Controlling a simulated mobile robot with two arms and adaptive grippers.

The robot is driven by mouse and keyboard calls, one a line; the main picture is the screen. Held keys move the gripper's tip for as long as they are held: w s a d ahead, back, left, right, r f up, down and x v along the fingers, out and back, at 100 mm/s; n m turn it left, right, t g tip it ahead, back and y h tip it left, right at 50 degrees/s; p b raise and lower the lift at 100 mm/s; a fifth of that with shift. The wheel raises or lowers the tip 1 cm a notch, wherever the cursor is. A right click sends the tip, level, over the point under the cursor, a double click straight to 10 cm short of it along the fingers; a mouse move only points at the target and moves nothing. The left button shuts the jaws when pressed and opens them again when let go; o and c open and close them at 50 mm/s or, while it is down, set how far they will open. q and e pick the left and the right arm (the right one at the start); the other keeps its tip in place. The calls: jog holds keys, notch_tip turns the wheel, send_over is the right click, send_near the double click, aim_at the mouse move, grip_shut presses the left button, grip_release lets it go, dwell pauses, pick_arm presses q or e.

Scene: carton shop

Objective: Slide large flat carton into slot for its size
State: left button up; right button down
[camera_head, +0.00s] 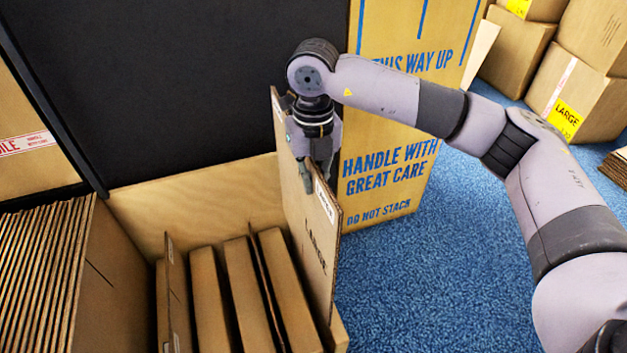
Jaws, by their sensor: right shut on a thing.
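The large flat carton (312,237) is brown with the word LARGE on its face. It stands upright, edge-on, at the right end of a wooden rack (215,197). My right gripper (322,187) points down and is shut on the carton's upper edge. The carton's lower end is beside the rack's right side; I cannot tell whether it is inside a slot. The rack holds several upright flat cartons (245,290) between thin dividers. My left gripper is not in view.
A dense stack of flat cartons (40,265) stands at the left. A tall carton with blue print (390,165) stands behind my right gripper. Boxes (580,90) are piled at the back right. Blue carpet (440,280) is open at the right.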

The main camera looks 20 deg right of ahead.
aim_at(313, 164)
notch_tip(313, 164, up, 3)
jog(key=shift+r+p, duration=0.15)
jog(key=shift+p, duration=0.8)
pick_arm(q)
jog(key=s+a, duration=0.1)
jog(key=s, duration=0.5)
pick_arm(e)
jog(key=shift+r, duration=0.4)
pick_arm(q)
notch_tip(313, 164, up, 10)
jog(key=p, duration=1.1)
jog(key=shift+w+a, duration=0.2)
pick_arm(e)
notch_tip(313, 164, up, 17)
jog(key=shift+f, duration=0.15)
